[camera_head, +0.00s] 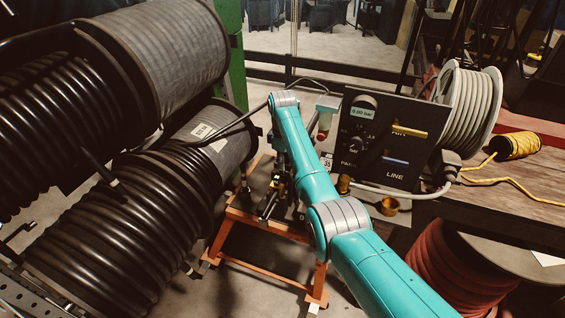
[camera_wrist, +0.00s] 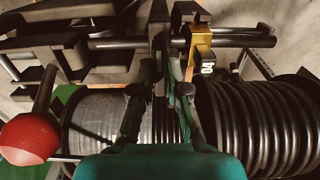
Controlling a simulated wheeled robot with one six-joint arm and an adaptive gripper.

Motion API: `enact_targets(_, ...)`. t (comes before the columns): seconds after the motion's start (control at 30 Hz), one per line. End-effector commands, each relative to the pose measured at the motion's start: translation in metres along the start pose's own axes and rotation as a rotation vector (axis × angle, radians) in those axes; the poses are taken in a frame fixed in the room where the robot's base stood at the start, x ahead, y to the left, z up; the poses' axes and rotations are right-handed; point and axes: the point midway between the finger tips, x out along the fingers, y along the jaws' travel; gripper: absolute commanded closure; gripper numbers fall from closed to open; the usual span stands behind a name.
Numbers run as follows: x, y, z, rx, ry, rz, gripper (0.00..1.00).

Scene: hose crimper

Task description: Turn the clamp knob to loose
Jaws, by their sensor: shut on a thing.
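My gripper (camera_wrist: 160,68) shows in the wrist view with its two teal-and-dark fingers closing in towards the top centre. It is shut on a dark upright part, apparently the clamp knob (camera_wrist: 160,28), at the middle of a horizontal metal bar (camera_wrist: 258,40). The fingers and shadow hide much of the knob, so its turn position cannot be read. In the head view my gripper (camera_head: 276,194) is small and dark, below my teal arm, at the crimper on an orange stand (camera_head: 262,226).
A yellow labelled block (camera_wrist: 201,45) sits on the bar just right of my fingers. A red ball handle (camera_wrist: 30,138) is at lower left. Large black hose reels (camera_head: 120,230) stand close on the left. A black panel (camera_head: 420,160) with gauge and handles stands right of my arm.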

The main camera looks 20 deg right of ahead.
Motion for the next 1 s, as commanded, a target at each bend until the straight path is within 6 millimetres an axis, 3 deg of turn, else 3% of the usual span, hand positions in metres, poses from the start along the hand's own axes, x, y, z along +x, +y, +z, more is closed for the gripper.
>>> enact_targets(0.03, 0.0, 0.0, 0.0, -0.001, 0.001, 0.001, 1.0)
enact_targets(0.07, 0.0, 0.0, 0.0, -0.001, 0.001, 0.001, 0.81)
enact_targets(0.1, 0.0, 0.0, 0.0, -0.001, 0.001, 0.001, 0.71)
enact_targets(0.17, 0.0, 0.0, 0.0, -0.001, 0.001, 0.001, 0.6)
enact_targets(0.57, -0.008, 0.001, -0.001, 0.0, 0.001, 0.002, 0.6)
enact_targets(1.0, -0.087, 0.001, -0.001, 0.0, 0.002, 0.003, 0.6)
